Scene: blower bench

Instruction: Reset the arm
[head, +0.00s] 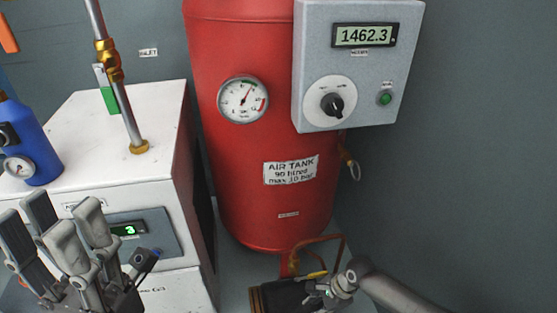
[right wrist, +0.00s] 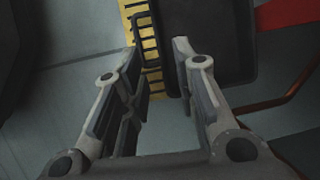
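My left gripper (head: 52,222) is at the lower left of the head view, fingers up and spread apart, with nothing between them. It is in front of a white cabinet with a small green display (head: 128,229). My right arm comes in at the bottom right of the head view. A dark block (right wrist: 210,45) and a yellow-and-black marked strip (right wrist: 144,40) lie beyond the fingertips.
A red air tank (head: 220,175) with a gauge (head: 243,99) stands in the middle. A grey control box (head: 310,70) reading 1462.3 is at its upper right. A white cabinet (head: 75,150) with a metal pipe and a blue canister (head: 35,150) is at left. The right wall is bare.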

